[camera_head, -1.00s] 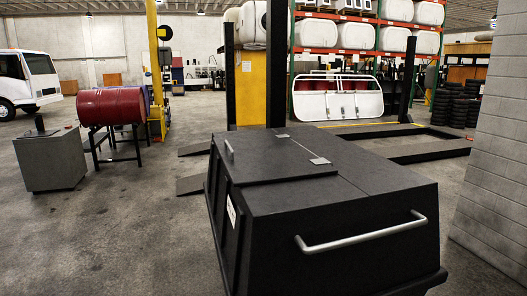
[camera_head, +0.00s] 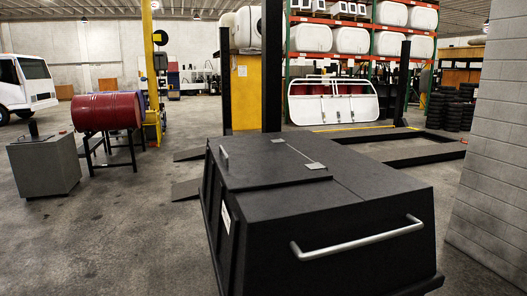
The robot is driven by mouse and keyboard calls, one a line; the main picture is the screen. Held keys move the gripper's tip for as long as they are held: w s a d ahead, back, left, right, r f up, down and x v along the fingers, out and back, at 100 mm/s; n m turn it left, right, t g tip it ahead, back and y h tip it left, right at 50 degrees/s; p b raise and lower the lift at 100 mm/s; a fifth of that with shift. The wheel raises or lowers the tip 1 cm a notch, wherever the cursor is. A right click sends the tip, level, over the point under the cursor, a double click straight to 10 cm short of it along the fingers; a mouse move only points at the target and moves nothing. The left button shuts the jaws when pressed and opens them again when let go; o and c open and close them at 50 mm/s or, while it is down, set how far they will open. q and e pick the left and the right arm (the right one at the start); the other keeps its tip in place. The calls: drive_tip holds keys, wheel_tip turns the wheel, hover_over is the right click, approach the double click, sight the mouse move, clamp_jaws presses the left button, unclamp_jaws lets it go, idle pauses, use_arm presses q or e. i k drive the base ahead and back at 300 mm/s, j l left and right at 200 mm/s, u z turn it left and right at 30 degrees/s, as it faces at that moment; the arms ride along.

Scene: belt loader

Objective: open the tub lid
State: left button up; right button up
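The black tub (camera_head: 375,238) stands in front of me at the lower middle, with a silver bar handle (camera_head: 357,243) on its near end wall. Its lid (camera_head: 262,165) is a flat dark panel on the left part of the top and lies shut. A small silver lid handle (camera_head: 224,157) sits near the lid's left edge. Silver hinges show along the lid's right edge, one of them (camera_head: 315,166) near the middle of the top. Neither of my grippers shows in the view.
A grey box pedestal (camera_head: 45,166) and a red drum (camera_head: 107,111) on a stand are at the left. A grey block wall (camera_head: 499,160) rises close on the right. Black lift posts and a floor frame (camera_head: 425,150) stand behind the tub. Open concrete floor lies left of the tub.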

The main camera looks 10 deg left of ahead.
sight(255, 164)
drive_tip(key=i+j+z, duration=0.25)
drive_tip(key=j+z, duration=0.25)
drive_tip(key=j, duration=0.2)
drive_tip(key=i+j+z, duration=0.1)
drive_tip(key=j+z, duration=0.45)
drive_tip(key=j, duration=0.2)
drive_tip(key=i, duration=0.05)
